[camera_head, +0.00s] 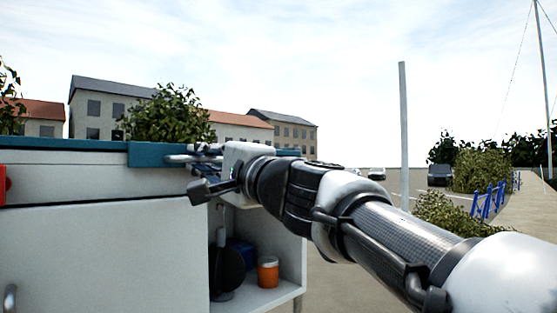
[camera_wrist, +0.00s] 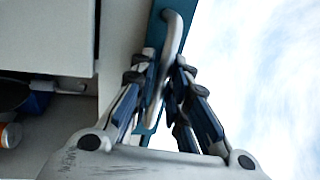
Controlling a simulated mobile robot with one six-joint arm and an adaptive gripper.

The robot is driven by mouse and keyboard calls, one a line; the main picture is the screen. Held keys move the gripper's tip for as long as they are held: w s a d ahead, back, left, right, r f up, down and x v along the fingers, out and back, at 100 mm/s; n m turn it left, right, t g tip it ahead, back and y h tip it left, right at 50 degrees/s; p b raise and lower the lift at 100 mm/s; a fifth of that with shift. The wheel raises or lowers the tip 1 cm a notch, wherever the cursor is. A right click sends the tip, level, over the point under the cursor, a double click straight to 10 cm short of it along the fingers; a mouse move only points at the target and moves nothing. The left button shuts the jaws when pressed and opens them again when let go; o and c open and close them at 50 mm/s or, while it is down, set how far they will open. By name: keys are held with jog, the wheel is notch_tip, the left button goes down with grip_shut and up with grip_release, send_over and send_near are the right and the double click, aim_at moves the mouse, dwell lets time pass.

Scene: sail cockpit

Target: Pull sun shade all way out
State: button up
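The sun shade shows as a teal strip (camera_head: 157,153) along the top edge of the white cabinet, and it also shows in the wrist view (camera_wrist: 153,29). A pale grey curved handle (camera_wrist: 173,33) is fixed to the teal strip. My gripper (camera_wrist: 166,62) has one finger on each side of this handle, with the tips drawn in close around it. It looks shut on the handle. In the head view my gripper (camera_head: 188,170) is at the right part of the teal strip, and my wrist partly hides the contact.
The white cabinet (camera_head: 100,245) fills the lower left. Its open shelf holds an orange jar (camera_head: 267,271), a dark round item (camera_head: 227,268) and a blue box (camera_head: 243,254). A red part (camera_head: 3,184) is at the left edge. Right of the cabinet is open pavement with a pole (camera_head: 404,135).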

grip_shut()
dwell(0.3)
jog(key=shift+d, duration=0.1)
